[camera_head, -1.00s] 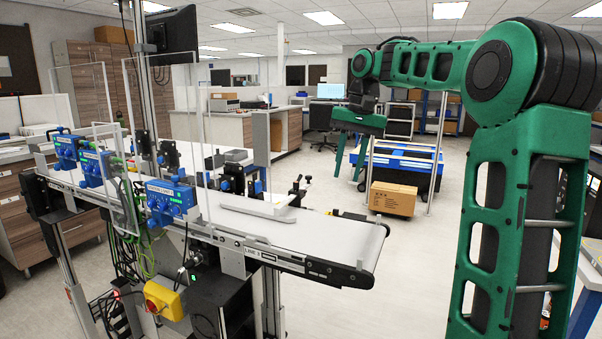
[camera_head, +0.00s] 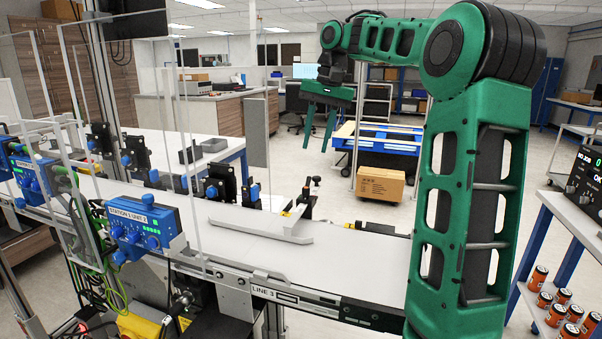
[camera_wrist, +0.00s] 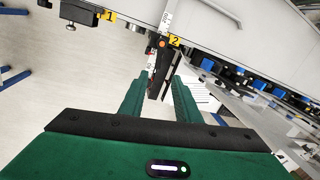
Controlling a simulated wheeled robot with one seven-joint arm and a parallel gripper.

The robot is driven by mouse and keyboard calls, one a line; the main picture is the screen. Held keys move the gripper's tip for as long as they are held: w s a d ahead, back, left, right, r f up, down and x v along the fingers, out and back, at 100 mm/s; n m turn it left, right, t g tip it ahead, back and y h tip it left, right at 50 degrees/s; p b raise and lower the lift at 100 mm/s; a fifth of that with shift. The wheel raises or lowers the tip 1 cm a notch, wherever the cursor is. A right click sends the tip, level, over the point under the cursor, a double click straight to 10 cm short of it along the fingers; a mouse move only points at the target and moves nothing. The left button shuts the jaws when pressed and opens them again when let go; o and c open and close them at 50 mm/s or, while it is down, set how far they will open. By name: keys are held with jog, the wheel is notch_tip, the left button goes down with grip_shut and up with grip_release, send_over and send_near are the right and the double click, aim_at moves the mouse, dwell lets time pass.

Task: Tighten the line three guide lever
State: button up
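The conveyor marked LINE 3 (camera_head: 262,292) crosses the middle of the head view, with a pale guide rail (camera_head: 262,228) on its belt. A small black lever clamp (camera_head: 306,198) stands at the belt's far edge by the rail's end. In the wrist view, a dark lever-like part (camera_wrist: 158,80) lies beside the yellow tag 2 (camera_wrist: 175,40) and a scale strip; its exact angle is unclear. My gripper (camera_head: 320,128) is raised beyond the belt, pointing down, fingers apart and empty. In the wrist view, the fingers (camera_wrist: 160,92) flank the dark part in the picture, without visible contact.
Clear guard panels and a blue STATION 1 UNIT 2 box (camera_head: 145,228) stand at the left. A cardboard box (camera_head: 380,184) sits on the floor by a blue table. Several orange cans (camera_head: 556,315) are on a shelf at the right.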

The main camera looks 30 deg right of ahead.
aim_at(309, 178)
jog(key=f, duration=0.6)
jog(key=w+a+f, duration=0.1)
jog(key=f, duration=0.3)
jog(key=shift+a+f, duration=0.1)
grip_shut()
jog(key=shift+w, duration=0.1)
